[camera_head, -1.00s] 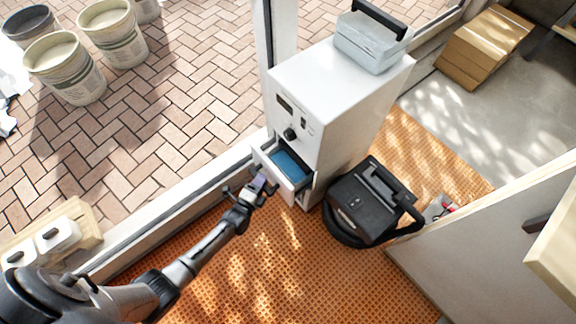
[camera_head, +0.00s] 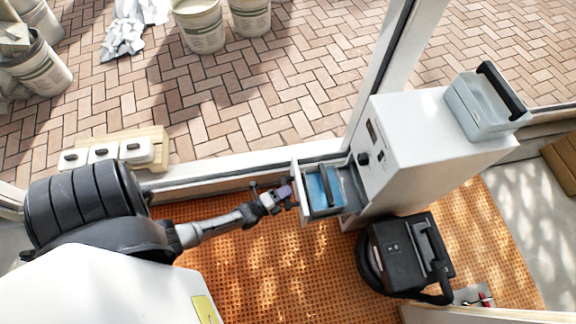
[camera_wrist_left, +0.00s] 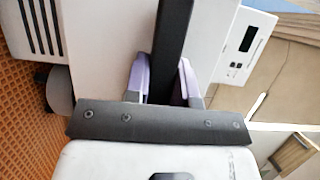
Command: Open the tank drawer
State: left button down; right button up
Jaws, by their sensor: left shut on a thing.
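The tank drawer (camera_head: 305,211) sticks well out of the left side of the white cabinet (camera_head: 430,125). A blue tank (camera_head: 322,187) lies inside it, and a grey inner part shows behind the tank. My left gripper (camera_head: 284,194) is at the drawer's front face. In the left wrist view its purple fingers (camera_wrist_left: 165,82) are shut on the dark bar handle (camera_wrist_left: 174,45), one on each side. The head view barely shows the handle behind the fingers. My right gripper is in neither view.
A black machine (camera_head: 400,255) stands on the orange mat (camera_head: 290,265) close to the cabinet and drawer. A white sill (camera_head: 220,170) runs behind the drawer. A grey case (camera_head: 485,105) sits on the cabinet. The mat in front of the drawer is clear.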

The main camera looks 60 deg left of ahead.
pick_arm(q)
jog(key=c, duration=1)
grip_release()
jog(key=shift+o, duration=0.2)
jog(key=shift+s, duration=0.55)
jog(key=s+p, duration=0.3)
jog(key=s, duration=0.9)
jog(key=shift+s+d, duration=0.2)
jog(key=shift+s, duration=0.15)
